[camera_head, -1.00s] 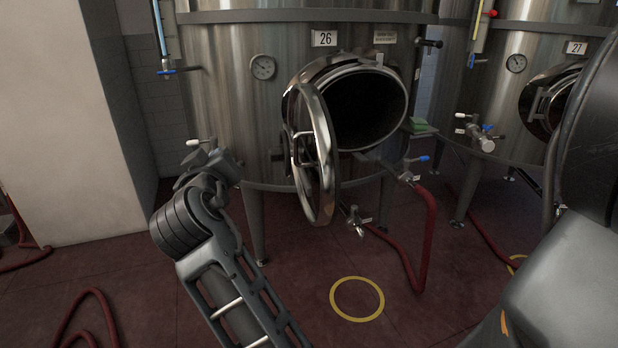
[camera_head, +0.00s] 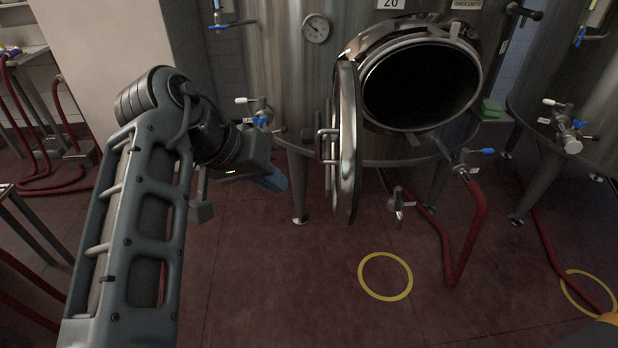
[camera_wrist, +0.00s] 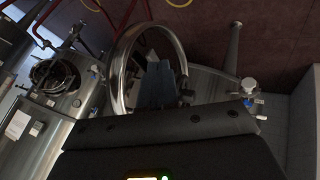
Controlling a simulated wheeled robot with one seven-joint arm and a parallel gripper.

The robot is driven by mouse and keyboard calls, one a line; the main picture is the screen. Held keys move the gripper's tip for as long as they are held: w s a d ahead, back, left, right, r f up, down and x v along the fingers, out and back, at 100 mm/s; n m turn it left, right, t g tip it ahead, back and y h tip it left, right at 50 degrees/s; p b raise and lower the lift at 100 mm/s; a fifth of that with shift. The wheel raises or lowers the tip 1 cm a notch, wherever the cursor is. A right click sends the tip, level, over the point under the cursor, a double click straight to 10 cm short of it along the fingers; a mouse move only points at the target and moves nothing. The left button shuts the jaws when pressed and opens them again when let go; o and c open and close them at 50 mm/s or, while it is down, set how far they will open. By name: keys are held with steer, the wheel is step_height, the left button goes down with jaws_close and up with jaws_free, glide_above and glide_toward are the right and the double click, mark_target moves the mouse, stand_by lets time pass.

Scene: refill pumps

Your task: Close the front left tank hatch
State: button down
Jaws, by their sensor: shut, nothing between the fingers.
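The round steel hatch door (camera_head: 346,150) of tank 26 stands swung open at the left of the dark hatch opening (camera_head: 422,85), seen nearly edge-on. Its handle (camera_head: 325,146) is on the side facing left. My gripper (camera_head: 275,181) is shut and empty, to the left of the door and apart from it in the head view. In the wrist view, the blue-grey fingers (camera_wrist: 156,84) overlap the lower part of the door's shiny ring (camera_wrist: 122,62). I cannot tell there whether they touch it.
A red hose (camera_head: 472,230) hangs from the right valve to the floor. A yellow ring (camera_head: 386,277) marks clear red floor in front. Another tank (camera_head: 560,75) stands at the right.

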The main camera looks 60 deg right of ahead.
steer(key=s+d+f+b, duration=0.4)
steer(key=s+d+f, duration=0.1)
steer(key=d+f, duration=0.2)
steer(key=shift+s+d+f, duration=0.15)
steer(key=shift+s, duration=0.05)
steer(key=shift+s, duration=0.1)
stand_by(0.3)
